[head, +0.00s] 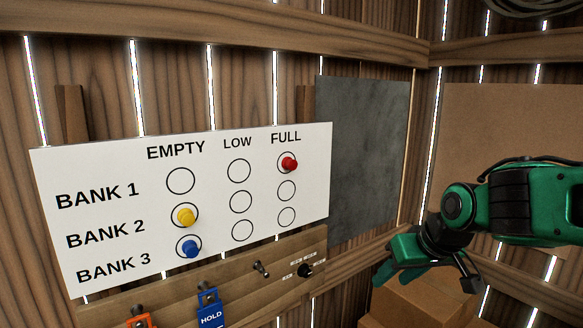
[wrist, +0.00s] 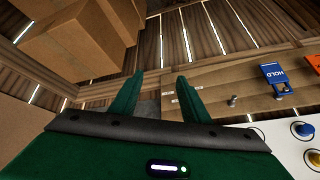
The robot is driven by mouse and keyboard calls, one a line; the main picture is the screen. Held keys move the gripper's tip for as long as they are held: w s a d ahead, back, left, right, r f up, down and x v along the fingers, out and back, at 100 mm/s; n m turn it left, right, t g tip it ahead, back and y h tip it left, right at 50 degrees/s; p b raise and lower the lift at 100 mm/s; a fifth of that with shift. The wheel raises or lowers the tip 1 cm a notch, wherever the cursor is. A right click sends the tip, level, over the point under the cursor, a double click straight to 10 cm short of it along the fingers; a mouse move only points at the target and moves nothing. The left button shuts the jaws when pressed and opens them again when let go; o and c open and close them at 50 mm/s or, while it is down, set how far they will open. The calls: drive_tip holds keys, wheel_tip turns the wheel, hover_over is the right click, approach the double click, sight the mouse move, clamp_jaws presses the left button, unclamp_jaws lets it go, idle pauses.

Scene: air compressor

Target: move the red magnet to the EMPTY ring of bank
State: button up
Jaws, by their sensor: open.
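A white board (head: 100,172) on the wooden wall has rows BANK 1, BANK 2, BANK 3 and columns EMPTY, LOW, FULL. The red magnet (head: 289,163) sits in the FULL ring of BANK 1. The EMPTY ring of BANK 1 (head: 181,181) holds nothing. A yellow magnet (head: 186,216) is in the EMPTY ring of BANK 2 and a blue magnet (head: 191,248) in that of BANK 3. My green gripper (head: 424,284) is open and empty, right of the board and apart from it. Its fingers show in the wrist view (wrist: 160,95); the red magnet is not visible there.
A dark grey panel (head: 362,150) hangs right of the board. Below the board, a wooden rail (head: 240,282) carries a toggle switch (head: 261,269), a black knob (head: 305,270) and a blue HOLD tag (head: 209,308). Cardboard boxes (head: 415,302) stand under my gripper.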

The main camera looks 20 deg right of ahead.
drive_tip(key=w+a+r+n+t+y, duration=0.25)
drive_tip(key=w+a+r+t, duration=0.2)
drive_tip(key=w+r, duration=0.4)
drive_tip(key=n+t+y, duration=0.2)
drive_tip(key=n+t, duration=0.1)
drive_tip(key=t, duration=0.2)
approach(294, 166)
drive_tip(key=shift+g, duration=0.25)
drive_tip(key=shift+x, duration=4.6)
drive_tip(key=shift+r, duration=0.2)
drive_tip(key=c, duration=1)
